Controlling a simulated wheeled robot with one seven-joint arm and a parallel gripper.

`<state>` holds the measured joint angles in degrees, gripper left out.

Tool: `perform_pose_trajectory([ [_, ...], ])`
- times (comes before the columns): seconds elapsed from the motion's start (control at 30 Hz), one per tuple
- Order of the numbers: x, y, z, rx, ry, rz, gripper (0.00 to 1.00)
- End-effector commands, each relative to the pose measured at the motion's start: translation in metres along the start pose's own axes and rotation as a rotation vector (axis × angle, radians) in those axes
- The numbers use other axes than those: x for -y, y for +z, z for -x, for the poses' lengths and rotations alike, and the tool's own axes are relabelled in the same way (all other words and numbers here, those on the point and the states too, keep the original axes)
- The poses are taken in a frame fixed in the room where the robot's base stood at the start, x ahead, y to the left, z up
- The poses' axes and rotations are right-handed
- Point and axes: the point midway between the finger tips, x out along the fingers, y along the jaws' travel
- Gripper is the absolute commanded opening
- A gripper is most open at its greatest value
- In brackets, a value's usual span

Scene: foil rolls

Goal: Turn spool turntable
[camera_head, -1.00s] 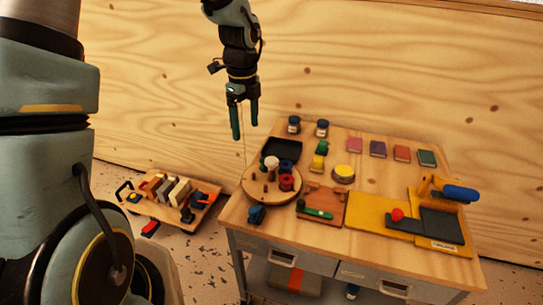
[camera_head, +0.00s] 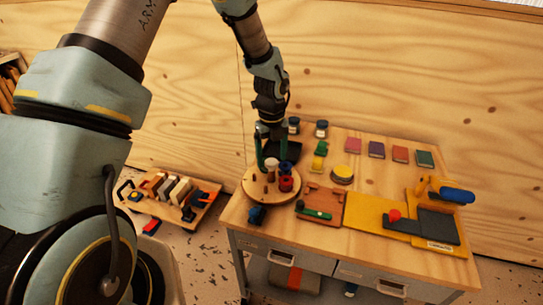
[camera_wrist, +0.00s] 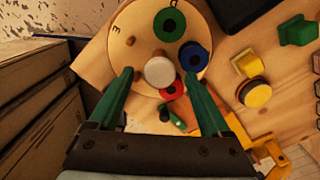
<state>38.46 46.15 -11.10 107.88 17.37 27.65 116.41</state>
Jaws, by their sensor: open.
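The spool turntable (camera_head: 258,190) is a round wooden disc at the left of the workbench top. It carries a white spool (camera_wrist: 159,72), a blue spool (camera_wrist: 193,56), a red spool (camera_head: 287,184) and a green spool (camera_wrist: 170,24), plus short wooden pegs. My gripper (camera_head: 272,163) is open, with its green fingers pointing down over the turntable. In the wrist view the fingers stand on either side of the white spool, with gaps between. I cannot tell whether they touch anything.
A black tray (camera_wrist: 247,10) lies behind the turntable. Yellow and green pieces (camera_head: 319,155), a yellow round tin (camera_head: 342,172) and a brown board (camera_head: 320,203) are to its right. A blue item (camera_head: 256,214) sits at its front. A low rack (camera_head: 165,209) stands on the floor at left.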

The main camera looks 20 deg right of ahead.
Motion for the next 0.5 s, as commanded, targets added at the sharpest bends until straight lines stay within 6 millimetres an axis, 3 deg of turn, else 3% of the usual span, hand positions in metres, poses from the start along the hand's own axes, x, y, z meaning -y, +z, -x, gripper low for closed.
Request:
perform_pose_trajectory([
  [0.4,0.0000,0.0002,-0.0097,0.001,-0.001,0.001,0.82],
  [0.5,-0.0001,0.0002,-0.0096,0.001,-0.001,0.001,0.72],
])
